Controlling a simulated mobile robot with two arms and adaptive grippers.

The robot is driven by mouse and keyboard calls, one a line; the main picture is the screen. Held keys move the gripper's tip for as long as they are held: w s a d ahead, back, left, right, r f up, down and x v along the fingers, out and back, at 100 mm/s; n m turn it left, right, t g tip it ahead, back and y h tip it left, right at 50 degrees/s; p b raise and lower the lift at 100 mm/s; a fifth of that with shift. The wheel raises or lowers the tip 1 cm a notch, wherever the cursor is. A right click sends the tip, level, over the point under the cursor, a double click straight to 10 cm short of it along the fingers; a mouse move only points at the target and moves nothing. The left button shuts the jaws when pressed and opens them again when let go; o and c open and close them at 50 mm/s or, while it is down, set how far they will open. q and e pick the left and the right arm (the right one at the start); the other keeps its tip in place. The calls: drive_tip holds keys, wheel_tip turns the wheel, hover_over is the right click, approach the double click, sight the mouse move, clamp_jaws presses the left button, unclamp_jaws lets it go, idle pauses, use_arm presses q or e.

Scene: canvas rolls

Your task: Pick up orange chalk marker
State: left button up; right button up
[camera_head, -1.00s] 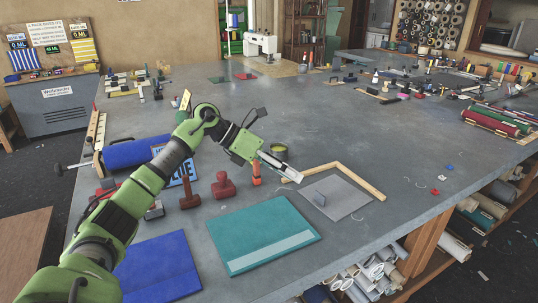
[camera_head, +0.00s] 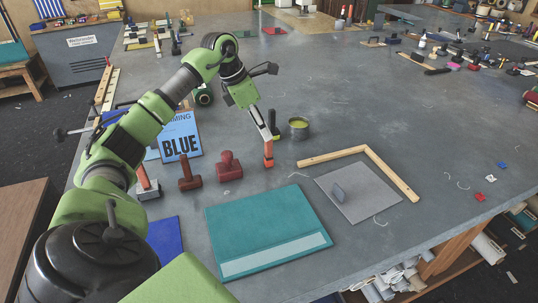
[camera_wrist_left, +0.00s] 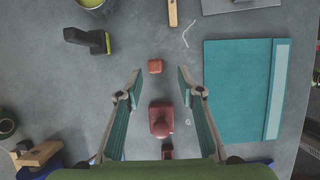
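The orange chalk marker (camera_head: 268,154) stands upright on the grey table, left of the wooden corner frame. My left gripper (camera_head: 269,136) points down, with its fingertips overlapping the marker's top in the head view. In the left wrist view the marker (camera_wrist_left: 155,67) shows from above as a small orange-red square. It lies in line with the gap between my left gripper's (camera_wrist_left: 161,78) spread fingertips, with clear space on both sides. The left gripper is open and empty. I cannot tell the exact height of the tips beside the marker. My right gripper is out of view.
A red stamp (camera_head: 229,167) and a brown stamp (camera_head: 189,172) stand to the left. A teal board (camera_head: 265,228) lies in front. A green pot (camera_head: 298,128) and a black-handled tool (camera_head: 273,124) are behind. A wooden corner frame (camera_head: 335,155) and grey sheet (camera_head: 357,195) lie right.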

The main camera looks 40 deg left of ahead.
sight(269, 150)
use_arm(q)
drive_tip(key=x, duration=0.2)
drive_tip(key=p+x, duration=0.2)
drive_tip(key=x, duration=0.1)
drive_tip(key=shift+w+a+f, duration=0.25)
drive_tip(key=shift+w, duration=0.05)
drive_tip(key=shift+w+f, duration=0.1)
drive_tip(key=shift+f, duration=0.1)
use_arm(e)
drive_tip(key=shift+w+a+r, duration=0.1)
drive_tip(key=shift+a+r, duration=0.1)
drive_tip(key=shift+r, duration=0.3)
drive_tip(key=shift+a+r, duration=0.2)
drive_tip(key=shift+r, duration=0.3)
use_arm(q)
clamp_jaws()
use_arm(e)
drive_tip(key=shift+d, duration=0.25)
